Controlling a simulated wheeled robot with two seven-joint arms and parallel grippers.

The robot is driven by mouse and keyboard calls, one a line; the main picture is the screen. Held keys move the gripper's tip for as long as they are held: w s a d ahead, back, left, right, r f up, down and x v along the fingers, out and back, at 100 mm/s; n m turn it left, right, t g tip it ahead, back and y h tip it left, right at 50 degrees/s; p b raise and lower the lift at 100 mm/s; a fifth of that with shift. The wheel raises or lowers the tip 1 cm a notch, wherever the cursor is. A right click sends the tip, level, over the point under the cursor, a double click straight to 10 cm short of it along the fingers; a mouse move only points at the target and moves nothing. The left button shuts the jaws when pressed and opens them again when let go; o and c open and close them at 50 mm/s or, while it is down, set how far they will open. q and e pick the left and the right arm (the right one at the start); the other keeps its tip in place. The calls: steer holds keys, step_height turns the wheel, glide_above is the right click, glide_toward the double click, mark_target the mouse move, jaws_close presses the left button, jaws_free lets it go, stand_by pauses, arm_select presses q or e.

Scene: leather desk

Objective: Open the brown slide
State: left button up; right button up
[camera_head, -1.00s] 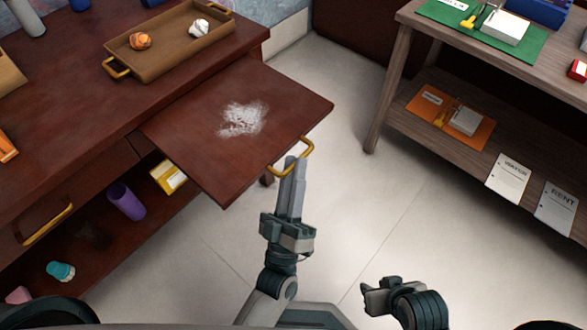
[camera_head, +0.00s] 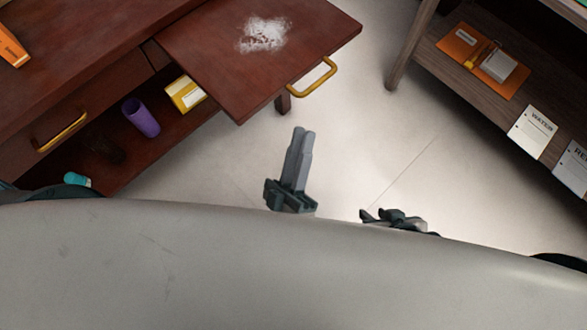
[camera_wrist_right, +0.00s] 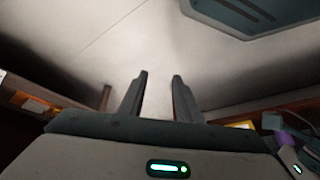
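The brown slide (camera_head: 205,65) is a flat brown board pulled well out from the desk, with a patch of white powder on top. Its yellow handle (camera_head: 312,78) is on its front edge. My left gripper (camera_head: 303,133) is below the handle in the head view, apart from it and holding nothing visible. Its fingers appear close together, and any gap is unclear. My right gripper (camera_head: 366,215) is low and to the right, away from the slide, partly hidden by my body. In the right wrist view its fingers (camera_wrist_right: 159,77) are apart and empty.
The desk (camera_head: 90,35) has a closed drawer with a yellow handle (camera_head: 62,133). A purple cup (camera_head: 141,117) and a yellow box (camera_head: 185,95) sit on the shelf below. A wooden shelf unit (camera_head: 455,75) stands at right. Clear floor (camera_head: 370,135) lies between.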

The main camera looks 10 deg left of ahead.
arm_select(q)
steer(key=v, duration=0.7)
steer(key=shift+s+b, duration=0.15)
steer(key=shift+b, duration=0.25)
arm_select(e)
steer(key=shift+w+a+r+t, duration=0.1)
steer(key=shift+w+a+t, duration=0.4)
steer(key=shift+w+a, duration=0.1)
arm_select(q)
steer(key=shift+f, duration=0.1)
arm_select(e)
steer(key=shift+s, duration=0.1)
